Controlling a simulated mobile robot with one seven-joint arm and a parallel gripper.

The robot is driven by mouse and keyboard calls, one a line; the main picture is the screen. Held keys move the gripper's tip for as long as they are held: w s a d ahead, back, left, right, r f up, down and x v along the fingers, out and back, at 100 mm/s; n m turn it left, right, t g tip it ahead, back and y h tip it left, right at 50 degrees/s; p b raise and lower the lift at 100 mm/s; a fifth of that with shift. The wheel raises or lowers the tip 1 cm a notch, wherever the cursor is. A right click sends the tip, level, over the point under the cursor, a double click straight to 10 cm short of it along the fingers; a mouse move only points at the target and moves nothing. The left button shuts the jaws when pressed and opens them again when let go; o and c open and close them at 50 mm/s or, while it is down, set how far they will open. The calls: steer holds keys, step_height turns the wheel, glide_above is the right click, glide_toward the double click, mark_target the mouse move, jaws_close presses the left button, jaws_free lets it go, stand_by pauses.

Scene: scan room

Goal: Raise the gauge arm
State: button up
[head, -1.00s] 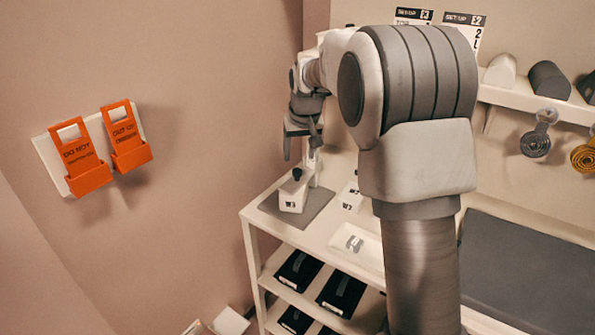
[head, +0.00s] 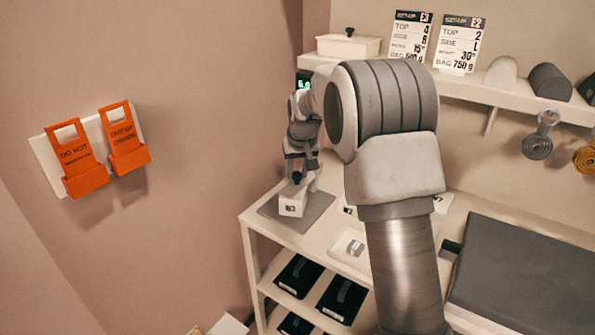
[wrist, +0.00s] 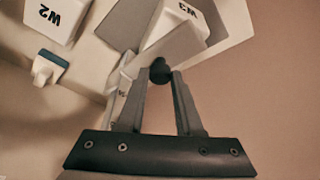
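A small dark knob (wrist: 160,70) shows between my fingertips in the wrist view, with little or no gap on either side. I take it for the knob of the gauge arm; the arm itself is mostly hidden. A white block marked W3 (head: 292,204) sits on a grey mat (head: 312,212) at the table's left end, right below my gripper (head: 297,177). The W3 block (wrist: 188,12) also shows in the wrist view, just beyond the knob. My fingers stand apart by about the knob's width; whether they press on it is not clear. A green-lit display (head: 303,80) shows behind my wrist.
A block marked W2 (wrist: 52,18) stands nearby in the wrist view. The wall shelf (head: 470,85) holds a lidded box (head: 348,45), set-up cards (head: 460,42) and rounded blocks. A dark pad (head: 520,275) lies on the table's right. Orange tags (head: 125,140) hang on the left wall.

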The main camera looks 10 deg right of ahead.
jaws_close()
stand_by(1.0)
